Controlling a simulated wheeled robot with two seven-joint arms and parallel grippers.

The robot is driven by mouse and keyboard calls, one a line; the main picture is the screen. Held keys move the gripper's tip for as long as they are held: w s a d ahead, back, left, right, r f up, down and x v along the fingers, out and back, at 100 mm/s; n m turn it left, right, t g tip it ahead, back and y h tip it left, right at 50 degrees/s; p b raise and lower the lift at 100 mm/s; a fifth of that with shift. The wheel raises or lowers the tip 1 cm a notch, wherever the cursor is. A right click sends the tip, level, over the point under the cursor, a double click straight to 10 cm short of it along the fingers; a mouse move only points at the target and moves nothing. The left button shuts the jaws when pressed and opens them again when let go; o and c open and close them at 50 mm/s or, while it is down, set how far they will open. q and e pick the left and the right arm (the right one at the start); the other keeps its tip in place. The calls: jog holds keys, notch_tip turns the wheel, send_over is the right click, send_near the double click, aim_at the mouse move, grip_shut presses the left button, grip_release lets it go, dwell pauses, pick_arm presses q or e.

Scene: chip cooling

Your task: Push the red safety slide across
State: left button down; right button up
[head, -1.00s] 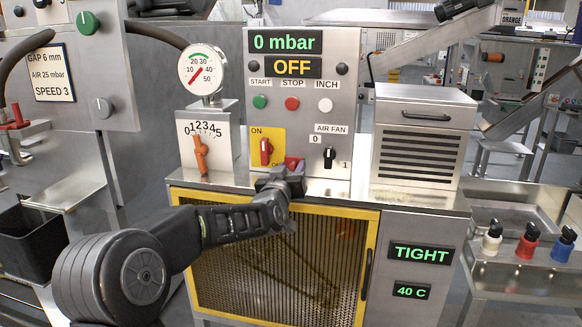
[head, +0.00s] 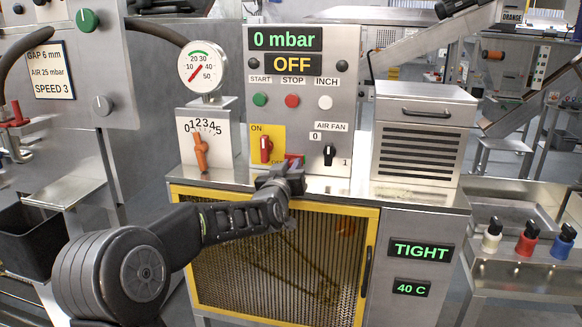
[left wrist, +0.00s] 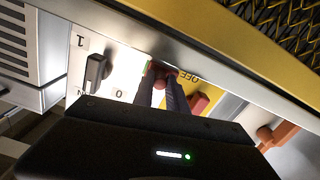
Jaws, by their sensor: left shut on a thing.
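The red safety slide (head: 294,159) sits low on the steel control panel, at the lower right corner of the yellow ON/OFF plate. My left gripper (head: 284,172) is in front of it and hides most of it. In the left wrist view, the two dark fingers are closed on a small red part of the slide (left wrist: 160,71), beside the OFF lettering. The red rotary switch (head: 266,150) stands upright at ON, left of the slide. My right gripper is in neither view.
The black air fan knob (head: 329,155) is right of the slide. The orange lever (head: 201,152) and a pressure gauge (head: 202,67) stand left. A vented steel box (head: 420,140) stands on the right.

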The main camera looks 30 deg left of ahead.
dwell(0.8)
pick_arm(q)
jog(key=a+b, duration=0.2)
jog(key=s+b, duration=0.1)
jog(key=shift+a+f+b, duration=0.25)
jog(key=shift+a+b, duration=0.15)
jog(key=shift+s+a+r, duration=0.1)
jog(key=shift+a+r, duration=0.05)
jog(key=shift+a, duration=0.15)
jog(key=shift+r, duration=0.15)
jog(key=c, duration=1.3)
grip_release()
